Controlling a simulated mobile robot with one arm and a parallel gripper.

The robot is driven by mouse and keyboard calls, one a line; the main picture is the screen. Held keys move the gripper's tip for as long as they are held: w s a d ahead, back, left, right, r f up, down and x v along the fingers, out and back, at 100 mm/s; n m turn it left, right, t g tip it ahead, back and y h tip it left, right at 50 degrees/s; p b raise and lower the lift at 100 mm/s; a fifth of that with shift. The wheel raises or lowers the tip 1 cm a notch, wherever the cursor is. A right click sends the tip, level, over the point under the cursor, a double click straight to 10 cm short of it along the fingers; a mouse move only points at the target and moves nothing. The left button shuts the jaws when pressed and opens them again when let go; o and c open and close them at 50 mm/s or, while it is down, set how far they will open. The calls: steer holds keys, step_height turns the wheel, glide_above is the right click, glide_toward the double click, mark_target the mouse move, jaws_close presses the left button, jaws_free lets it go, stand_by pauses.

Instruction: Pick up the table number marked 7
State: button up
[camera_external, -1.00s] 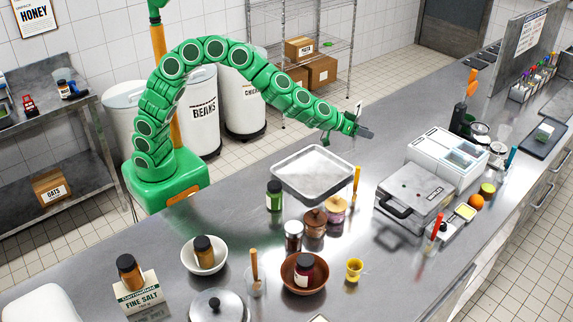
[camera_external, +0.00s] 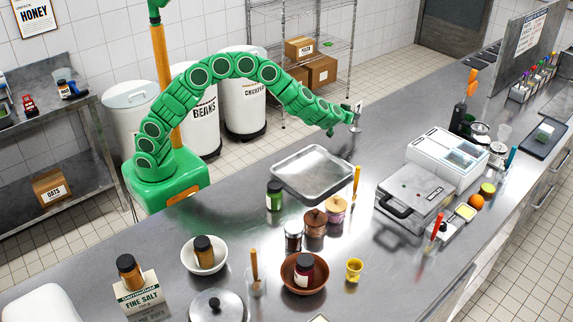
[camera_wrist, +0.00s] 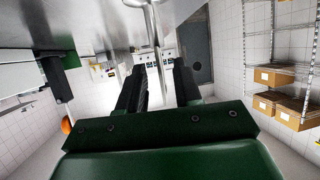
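A thin metal stand with a small pale card (camera_external: 358,106) stands on the far side of the counter, at the end of my arm. I cannot read its number. In the wrist view its metal pole (camera_wrist: 155,40) runs down between the two dark fingers of my gripper (camera_wrist: 159,84). The fingers are apart, with gaps beside the pole, so the gripper looks open around it. In the external view my gripper (camera_external: 351,122) is small and close against the stand, and its fingers are hard to make out.
An empty metal tray (camera_external: 313,196) lies on the counter in front of the gripper. Several jars, bowls and an orange-handled tool stand nearer the camera. A grill press (camera_external: 413,190) and a white machine (camera_external: 446,160) stand to the right. The counter around the stand is clear.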

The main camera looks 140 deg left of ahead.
steer(key=shift+x, duration=2)
steer(key=shift+s+a+f, duration=0.1)
steer(key=shift+a+f, duration=0.1)
steer(key=shift+a, duration=0.35)
jaws_close()
steer(key=shift+d+f, duration=0.1)
steer(key=shift+f, duration=0.15)
